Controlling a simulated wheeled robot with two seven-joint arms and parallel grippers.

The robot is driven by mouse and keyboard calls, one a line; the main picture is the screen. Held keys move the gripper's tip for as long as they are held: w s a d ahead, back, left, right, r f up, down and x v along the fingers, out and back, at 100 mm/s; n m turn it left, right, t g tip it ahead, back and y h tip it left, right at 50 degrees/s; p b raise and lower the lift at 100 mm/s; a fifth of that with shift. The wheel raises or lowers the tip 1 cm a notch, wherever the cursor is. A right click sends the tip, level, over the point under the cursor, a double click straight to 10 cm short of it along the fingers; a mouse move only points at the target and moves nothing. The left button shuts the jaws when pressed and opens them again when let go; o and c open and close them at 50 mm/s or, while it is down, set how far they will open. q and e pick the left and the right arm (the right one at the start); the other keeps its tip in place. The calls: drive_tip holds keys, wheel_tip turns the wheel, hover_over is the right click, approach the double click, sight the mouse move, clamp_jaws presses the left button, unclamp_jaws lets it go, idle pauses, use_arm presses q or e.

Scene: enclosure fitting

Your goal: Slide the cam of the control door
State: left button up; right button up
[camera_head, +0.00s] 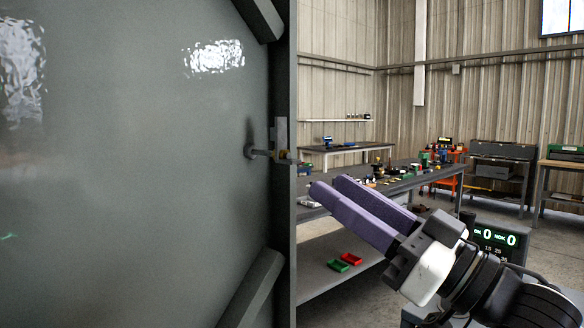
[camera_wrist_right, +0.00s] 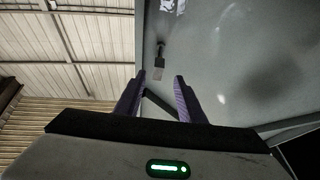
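The control door (camera_head: 120,200) is a large grey panel that fills the left side of the head view. Its cam (camera_head: 280,138) is a small metal latch piece with a pin, near the door's right edge. In the right wrist view the cam (camera_wrist_right: 158,70) shows ahead, in line with the gap between the fingertips. My right gripper (camera_head: 328,184) has two purple fingers, apart and empty, below and to the right of the cam and not touching it. The fingers also show apart in the wrist view (camera_wrist_right: 160,80). My left gripper is not in view.
A workbench (camera_head: 405,184) with small parts stands behind my right gripper, with a green bin (camera_head: 338,265) and a red bin (camera_head: 351,259) on its lower shelf. A counter display (camera_head: 496,238) stands at the right. Space between cam and gripper looks clear.

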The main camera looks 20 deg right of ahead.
sight(292, 160)
drive_tip(key=p+x, duration=0.3)
drive_tip(key=x, duration=0.6)
drive_tip(key=shift+w+a, duration=0.2)
drive_tip(key=shift+w, duration=0.2)
clamp_jaws()
